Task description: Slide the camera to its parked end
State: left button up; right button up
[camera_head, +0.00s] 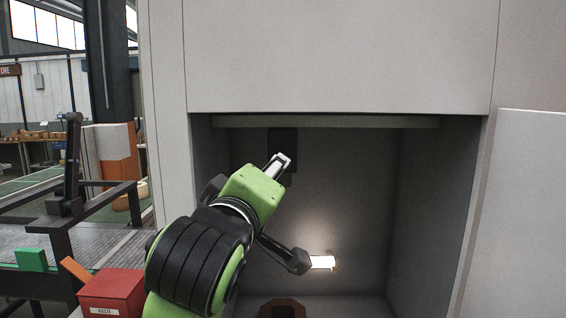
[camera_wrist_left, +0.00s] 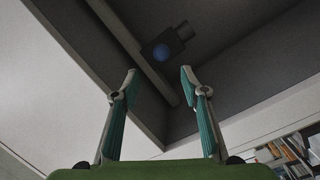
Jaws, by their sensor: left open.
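The camera, a dark box with a blue lens (camera_wrist_left: 165,50), shows in the left wrist view beside a long rail (camera_wrist_left: 122,38) under the dark ceiling of the recess. In the head view a dark block (camera_head: 283,140), likely the same camera, hangs below the pale rail (camera_head: 350,122) at the recess top, partly behind a finger. My left gripper (camera_head: 301,213) is open inside the recess mouth, its fingers spread wide. In the wrist view the left gripper (camera_wrist_left: 158,78) is empty, with the camera beyond and above its fingertips, apparently apart from them. My right gripper is not in view.
Recess walls (camera_head: 430,200) close in on both sides. A brown angular object (camera_head: 282,309) lies on the recess floor. A red box (camera_head: 111,293) and a green block (camera_head: 31,259) stand at lower left. A pale panel (camera_head: 520,210) juts at right.

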pick_arm(q)
jog(key=p, duration=0.5)
send_near(282, 153)
jog(key=shift+w+d+f, duration=0.15)
jog(key=shift+w+d, duration=0.3)
jog(key=shift+w+d+f, duration=0.15)
jog(key=shift+w+d, duration=0.25)
jog(key=shift+d, duration=0.1)
jog(key=shift+w+d+f, duration=0.1)
jog(key=shift+w, duration=0.35)
grip_shut()
